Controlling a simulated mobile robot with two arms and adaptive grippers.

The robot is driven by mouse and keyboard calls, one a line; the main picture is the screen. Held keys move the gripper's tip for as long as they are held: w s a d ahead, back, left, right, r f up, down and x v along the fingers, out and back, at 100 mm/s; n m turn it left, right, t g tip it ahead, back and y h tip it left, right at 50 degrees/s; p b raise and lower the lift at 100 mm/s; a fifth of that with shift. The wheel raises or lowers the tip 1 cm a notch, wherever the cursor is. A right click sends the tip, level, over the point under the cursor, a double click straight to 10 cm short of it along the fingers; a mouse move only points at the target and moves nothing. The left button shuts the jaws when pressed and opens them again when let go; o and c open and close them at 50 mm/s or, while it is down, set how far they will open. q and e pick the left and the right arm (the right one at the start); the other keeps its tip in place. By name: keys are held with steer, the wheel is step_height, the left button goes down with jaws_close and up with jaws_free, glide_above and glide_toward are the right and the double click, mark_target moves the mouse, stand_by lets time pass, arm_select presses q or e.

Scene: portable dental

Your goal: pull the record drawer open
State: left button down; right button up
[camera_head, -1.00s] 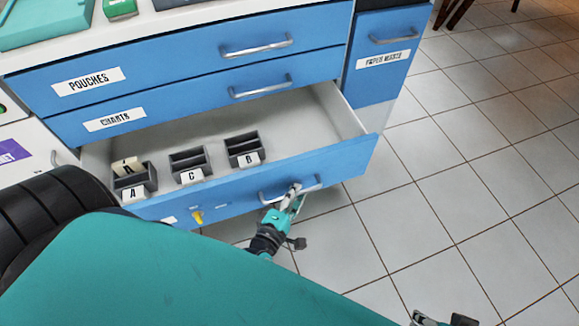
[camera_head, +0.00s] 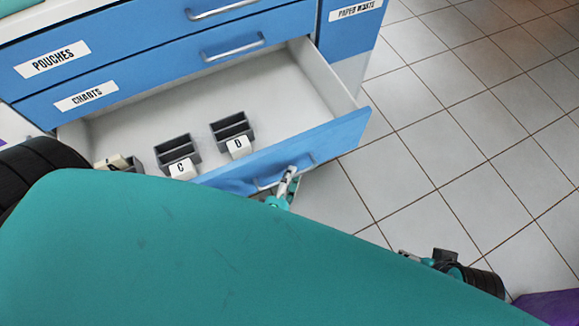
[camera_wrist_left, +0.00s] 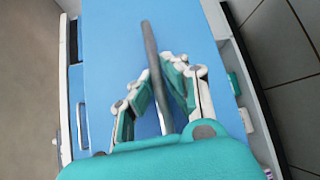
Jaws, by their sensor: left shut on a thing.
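The blue record drawer (camera_head: 340,137) stands well open below the drawer labelled CHARTS, and its pale inside shows. In the head view my left gripper (camera_head: 290,175) is at the drawer's metal handle, partly hidden by my teal body. In the left wrist view the handle bar (camera_wrist_left: 150,50) runs between the two fingers of my left gripper (camera_wrist_left: 164,82), which is shut on it. The blue drawer front (camera_wrist_left: 110,50) lies behind. My right gripper (camera_head: 425,259) is at the lower right above the floor, away from the drawer; its finger opening is unclear.
Dark holders with cards C (camera_head: 178,155) and D (camera_head: 232,131) stand in the drawer, and another is partly hidden at left. The POUCHES drawer (camera_head: 110,45) and CHARTS drawer (camera_head: 150,80) are shut. Tiled floor (camera_head: 450,140) at right is clear.

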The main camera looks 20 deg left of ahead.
arm_select(q)
steer(key=shift+w+r, duration=0.1)
steer(key=shift+r, duration=0.1)
steer(key=c, duration=1.5)
jaws_free()
steer(key=shift+o, duration=0.6)
steer(key=shift+f, duration=0.1)
steer(key=s+r, duration=0.1)
steer(key=s, duration=1.1)
steer(key=shift+d+r, duration=0.35)
steer(key=shift+d, duration=0.1)
